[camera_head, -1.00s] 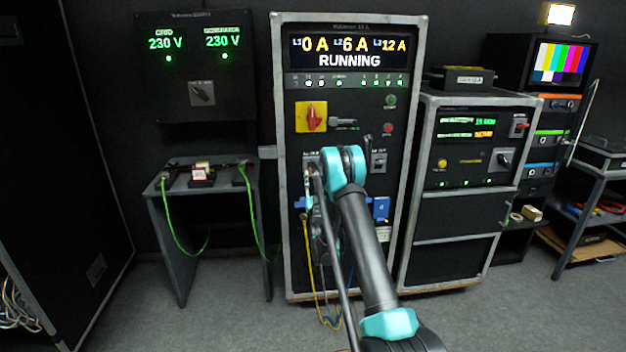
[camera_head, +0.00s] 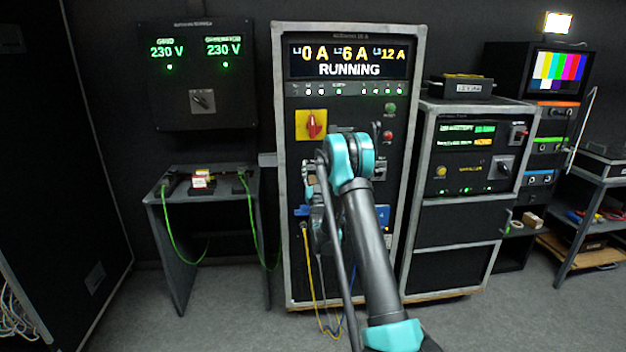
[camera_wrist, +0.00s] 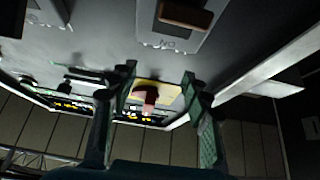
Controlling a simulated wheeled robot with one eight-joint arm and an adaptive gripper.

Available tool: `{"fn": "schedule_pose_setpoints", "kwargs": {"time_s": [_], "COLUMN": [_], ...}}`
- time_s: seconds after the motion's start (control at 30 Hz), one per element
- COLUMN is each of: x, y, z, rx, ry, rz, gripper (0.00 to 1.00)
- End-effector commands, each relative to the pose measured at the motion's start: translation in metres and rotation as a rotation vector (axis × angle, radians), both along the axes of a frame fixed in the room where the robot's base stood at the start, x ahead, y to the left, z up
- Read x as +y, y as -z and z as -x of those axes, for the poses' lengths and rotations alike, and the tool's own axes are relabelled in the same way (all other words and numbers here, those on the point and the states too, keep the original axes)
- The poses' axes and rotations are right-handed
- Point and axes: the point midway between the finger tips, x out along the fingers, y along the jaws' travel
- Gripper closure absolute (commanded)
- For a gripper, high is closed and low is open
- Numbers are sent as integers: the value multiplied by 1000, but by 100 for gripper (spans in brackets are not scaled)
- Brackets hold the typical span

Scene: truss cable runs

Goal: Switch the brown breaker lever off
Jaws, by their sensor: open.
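In the wrist view a brown lever (camera_wrist: 186,15) sits on a pale grey plate on the cabinet face, near the top edge of the picture. My gripper (camera_wrist: 159,72) is open and empty, its two fingers spread. The lever appears beyond the fingertips, apart from them and slightly right of their middle. In the head view my arm stands in front of the tall cabinet (camera_head: 414,110) and hides much of its lower panel. I cannot make out the brown lever or the fingertips clearly there.
A yellow plate with a red rotary switch (camera_head: 311,124) is above my arm; its yellow plate shows between my fingers in the wrist view (camera_wrist: 172,89). The display (camera_head: 349,70) reads RUNNING. Yellow and blue cables hang low. A small table (camera_head: 180,240) stands left, another cabinet (camera_head: 460,226) right.

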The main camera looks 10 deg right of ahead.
Motion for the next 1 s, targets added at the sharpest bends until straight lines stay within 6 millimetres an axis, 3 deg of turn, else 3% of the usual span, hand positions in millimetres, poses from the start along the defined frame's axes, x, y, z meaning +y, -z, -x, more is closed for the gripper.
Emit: {"fn": "schedule_pose_setpoints", "kwargs": {"time_s": [0.2, 0.67, 0.87, 1.0], "x": [0, -1, -3, -5], "y": [-18, -23, -34, -36], "z": [0, 1, 12, 33], "rx": [0, 24, 191, 357], "ry": [0, -2, -14, -26], "rz": [0, 1, 11, 17], "gripper": [52, 52, 52, 52]}}
